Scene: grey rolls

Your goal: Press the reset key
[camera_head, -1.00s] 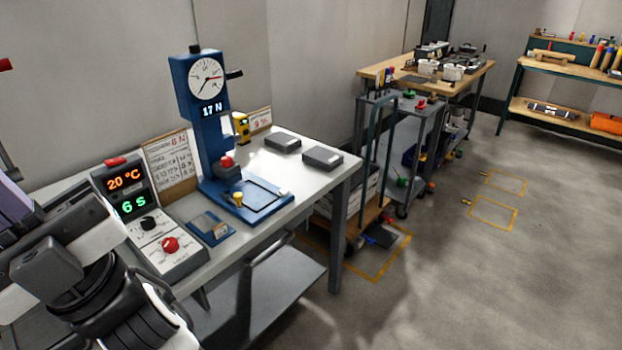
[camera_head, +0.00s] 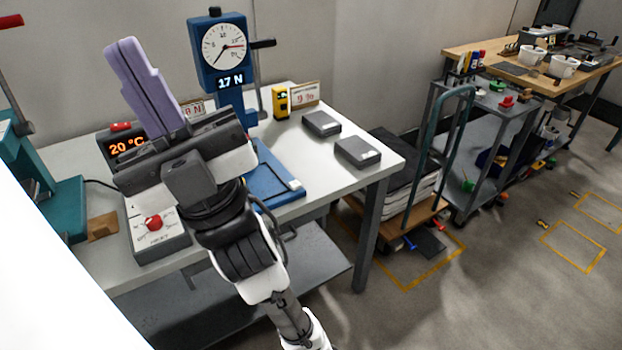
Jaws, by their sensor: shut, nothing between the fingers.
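No key with a readable "reset" label shows, so I cannot tell which control it is. A blue press stand (camera_head: 228,95) with a dial gauge and a 17 N readout stands behind. My gripper (camera_head: 122,46), with purple fingers, is shut and empty. It is raised in front of the wall, left of the dial. My arm hides the stand's lower part and some of the box.
A teal machine (camera_head: 55,200) stands at the bench's left end, near a brown block (camera_head: 102,227). A yellow device (camera_head: 280,103) and two dark grey blocks (camera_head: 321,123) (camera_head: 358,151) are on the right. A trolley (camera_head: 490,140) stands beyond the bench.

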